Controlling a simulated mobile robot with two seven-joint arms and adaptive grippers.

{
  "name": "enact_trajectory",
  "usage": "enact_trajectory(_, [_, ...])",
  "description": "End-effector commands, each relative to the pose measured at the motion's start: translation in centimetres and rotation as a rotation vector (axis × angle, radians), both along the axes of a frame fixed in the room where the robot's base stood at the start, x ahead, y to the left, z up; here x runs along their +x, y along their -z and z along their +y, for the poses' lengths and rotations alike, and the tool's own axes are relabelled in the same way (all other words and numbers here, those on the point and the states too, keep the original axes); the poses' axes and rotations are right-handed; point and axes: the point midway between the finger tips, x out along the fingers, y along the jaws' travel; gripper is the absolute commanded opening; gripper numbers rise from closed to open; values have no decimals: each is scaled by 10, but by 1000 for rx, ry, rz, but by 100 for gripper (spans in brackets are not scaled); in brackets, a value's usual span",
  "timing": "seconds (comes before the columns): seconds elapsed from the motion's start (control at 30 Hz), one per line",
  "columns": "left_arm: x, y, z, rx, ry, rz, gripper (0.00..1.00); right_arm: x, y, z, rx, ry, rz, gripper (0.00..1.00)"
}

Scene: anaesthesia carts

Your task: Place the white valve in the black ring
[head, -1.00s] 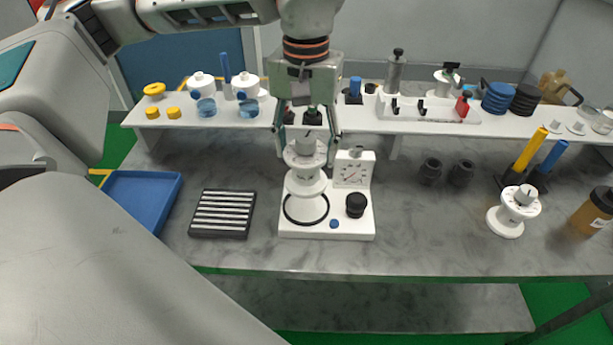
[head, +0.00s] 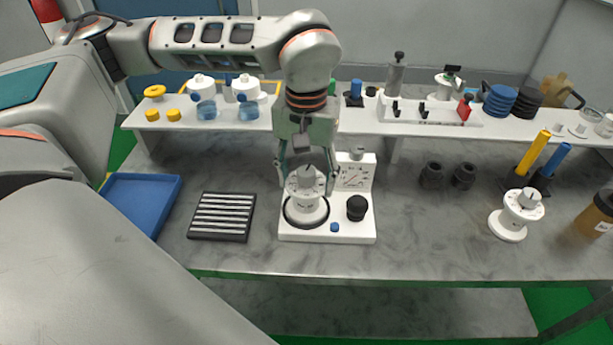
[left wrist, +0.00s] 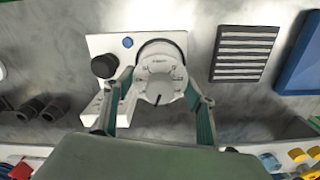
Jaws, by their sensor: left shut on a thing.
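The white valve (head: 306,207), a spool shape with a grey knob and a marked dial, stands upright over the black ring (head: 290,219) on the white base with a gauge. Its lower flange appears inside the ring, whose dark rim shows around it; whether it rests fully on the base I cannot tell. My left gripper (head: 307,176) comes from above and is shut on the valve's upper part, one finger on each side. The left wrist view shows the valve (left wrist: 160,75) between the fingers (left wrist: 160,96), with the ring (left wrist: 162,41) around it. My right gripper is not in view.
The base carries a gauge (head: 354,175), a black knob (head: 357,208) and a blue button (head: 334,227). A slotted black block (head: 222,216) and a blue tray (head: 140,200) lie left. Another white valve (head: 517,214) stands right. A loaded shelf (head: 400,127) runs behind.

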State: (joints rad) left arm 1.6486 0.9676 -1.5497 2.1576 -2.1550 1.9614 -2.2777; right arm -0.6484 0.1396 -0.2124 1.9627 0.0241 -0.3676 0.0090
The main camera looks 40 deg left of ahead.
Motion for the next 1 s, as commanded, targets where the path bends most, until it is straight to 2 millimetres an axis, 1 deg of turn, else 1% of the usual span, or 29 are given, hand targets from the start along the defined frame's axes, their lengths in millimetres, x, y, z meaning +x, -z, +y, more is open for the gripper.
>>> enact_trajectory(0.03, [0,2,0,0,0,0,13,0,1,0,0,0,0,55])
enact_trajectory(0.07, [0,2,0,0,0,0,63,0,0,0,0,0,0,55])
enact_trajectory(0.1, [0,2,0,0,0,0,72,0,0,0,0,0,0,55])
enact_trajectory(0.43, [0,1,0,0,0,0,72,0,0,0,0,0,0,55])
enact_trajectory(0.57, [1,-7,0,0,0,-2,72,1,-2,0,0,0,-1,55])
enact_trajectory(0.67, [1,-22,0,0,0,-5,72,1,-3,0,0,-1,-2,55])
enact_trajectory(0.9, [1,-73,0,1,-1,-5,72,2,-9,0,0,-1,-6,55])
enact_trajectory(1.0, [1,-91,0,0,-1,-3,72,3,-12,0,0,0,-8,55])
